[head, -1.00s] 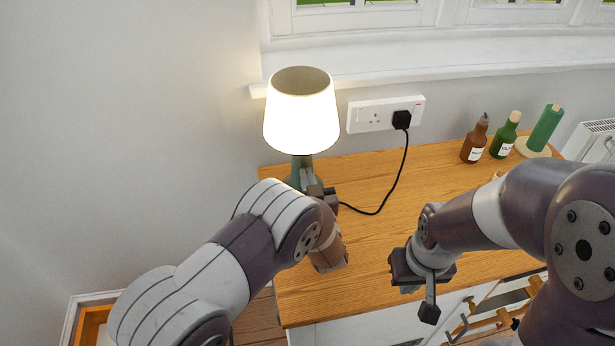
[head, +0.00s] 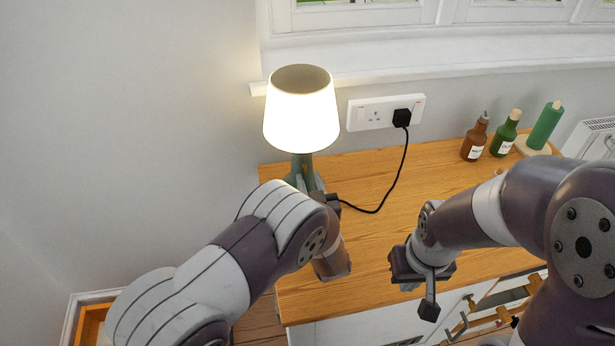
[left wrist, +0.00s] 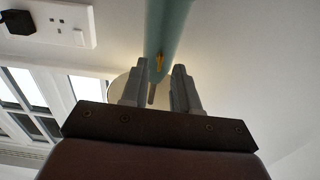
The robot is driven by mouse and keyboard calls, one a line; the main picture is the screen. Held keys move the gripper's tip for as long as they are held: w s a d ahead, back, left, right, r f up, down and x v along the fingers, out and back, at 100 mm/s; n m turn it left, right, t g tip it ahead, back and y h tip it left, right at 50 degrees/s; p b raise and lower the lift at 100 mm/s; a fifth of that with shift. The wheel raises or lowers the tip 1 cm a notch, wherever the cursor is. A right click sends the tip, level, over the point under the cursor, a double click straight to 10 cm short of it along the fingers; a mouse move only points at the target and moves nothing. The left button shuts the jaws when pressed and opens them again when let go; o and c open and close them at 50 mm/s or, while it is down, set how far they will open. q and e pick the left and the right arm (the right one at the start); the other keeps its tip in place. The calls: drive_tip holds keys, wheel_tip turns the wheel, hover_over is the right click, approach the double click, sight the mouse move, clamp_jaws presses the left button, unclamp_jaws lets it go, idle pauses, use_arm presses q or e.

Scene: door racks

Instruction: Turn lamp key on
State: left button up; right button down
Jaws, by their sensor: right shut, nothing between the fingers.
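The lamp (head: 300,118) stands at the back left of the wooden top, with a glowing white shade and a green stem. In the left wrist view the pale green stem (left wrist: 166,28) rises beyond my fingers, and a small brass key (left wrist: 160,62) shows on it. My left gripper (head: 308,178) is at the lamp's lower stem, partly hidden by my arm in the head view. In the left wrist view its two fingers (left wrist: 158,82) are apart, with the key just beyond the gap. My right gripper (head: 430,308) is shut and empty over the front edge of the top.
A black cord runs from the plug (head: 401,118) in the wall socket (head: 372,112) across the wooden top (head: 375,240). A brown bottle (head: 474,140), a green bottle (head: 505,134) and a green roll (head: 545,127) stand at the back right. The middle is clear.

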use_arm(q)
drive_tip(key=s+d, duration=0.2)
drive_tip(key=s, duration=0.8)
drive_tip(key=shift+s, duration=0.25)
drive_tip(key=w+a+m+g+h, duration=0.1)
drive_tip(key=w+a+g+h, duration=0.3)
drive_tip(key=a+g, duration=0.3)
drive_tip(key=s+a+r+m+g, duration=0.1)
drive_tip(key=s+a+r+g, duration=0.1)
drive_tip(key=s+a+g, duration=1.05)
drive_tip(key=s+r+t+p, duration=0.1)
drive_tip(key=s+r+p, duration=0.2)
drive_tip(key=r+p, duration=0.3)
drive_tip(key=s+a+r+t+p, duration=0.1)
drive_tip(key=s+r+t+p, duration=0.1)
drive_tip(key=r+p, duration=0.5)
drive_tip(key=shift+s+a+r+y, duration=0.2)
drive_tip(key=shift+s+a+y, duration=0.1)
drive_tip(key=shift+s, duration=0.35)
